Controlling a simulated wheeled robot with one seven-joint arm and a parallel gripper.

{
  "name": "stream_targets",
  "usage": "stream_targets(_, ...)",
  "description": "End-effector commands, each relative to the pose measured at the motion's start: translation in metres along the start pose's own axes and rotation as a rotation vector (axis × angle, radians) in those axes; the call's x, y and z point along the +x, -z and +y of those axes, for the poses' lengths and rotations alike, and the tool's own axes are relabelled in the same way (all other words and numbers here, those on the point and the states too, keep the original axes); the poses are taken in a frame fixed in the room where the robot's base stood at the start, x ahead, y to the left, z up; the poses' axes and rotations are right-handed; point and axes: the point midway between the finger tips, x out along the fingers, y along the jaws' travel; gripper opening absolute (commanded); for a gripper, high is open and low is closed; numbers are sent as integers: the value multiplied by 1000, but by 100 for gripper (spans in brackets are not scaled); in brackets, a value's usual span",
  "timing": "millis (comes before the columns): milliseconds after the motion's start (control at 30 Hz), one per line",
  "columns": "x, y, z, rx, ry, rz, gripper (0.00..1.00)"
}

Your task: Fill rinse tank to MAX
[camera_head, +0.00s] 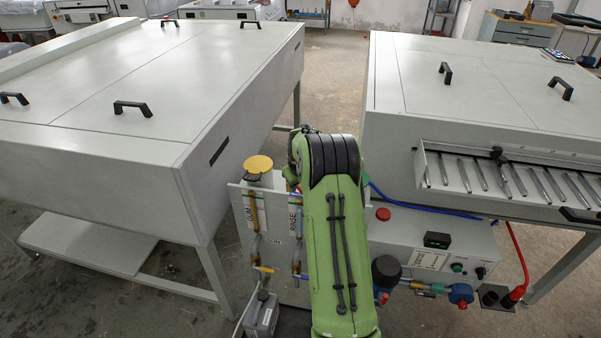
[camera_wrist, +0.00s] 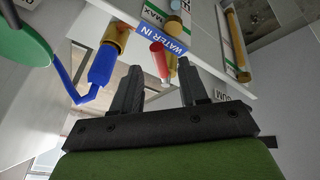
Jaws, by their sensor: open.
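In the head view, the RINSE label (camera_head: 294,213) and its sight tube (camera_head: 296,255) are on a grey panel, partly hidden by my green arm. In the wrist view, a blue WATER IN label (camera_wrist: 163,41) crosses the panel edge, near a MAX mark (camera_wrist: 131,17). A red valve handle (camera_wrist: 160,61) shows between the fingertips of my gripper (camera_wrist: 159,67). The gripper is open and empty; I cannot tell whether it touches the handle. A brass fitting (camera_wrist: 117,34) with a blue hose (camera_wrist: 99,68) is left of the handle. The rinse level cannot be read.
The GUM label (camera_head: 253,213) and a yellow cap (camera_head: 258,164) are left of my arm. A control box (camera_head: 432,255) with buttons is at right. Large grey machines stand left (camera_head: 150,75) and right (camera_head: 490,80), close to the arm. A green disc (camera_wrist: 20,35) shows in the wrist view.

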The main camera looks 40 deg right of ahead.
Motion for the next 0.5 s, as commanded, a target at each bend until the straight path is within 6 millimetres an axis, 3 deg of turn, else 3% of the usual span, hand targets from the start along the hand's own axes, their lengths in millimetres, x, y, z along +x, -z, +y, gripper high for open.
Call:
stream_targets(33, -17, 2, 1, -1, -2, 4, 43)
stream_targets(300, -94, 2, 1, 0, -3, 4, 43)
stream_targets(500, -130, 1, 1, 1, -2, 1, 43)
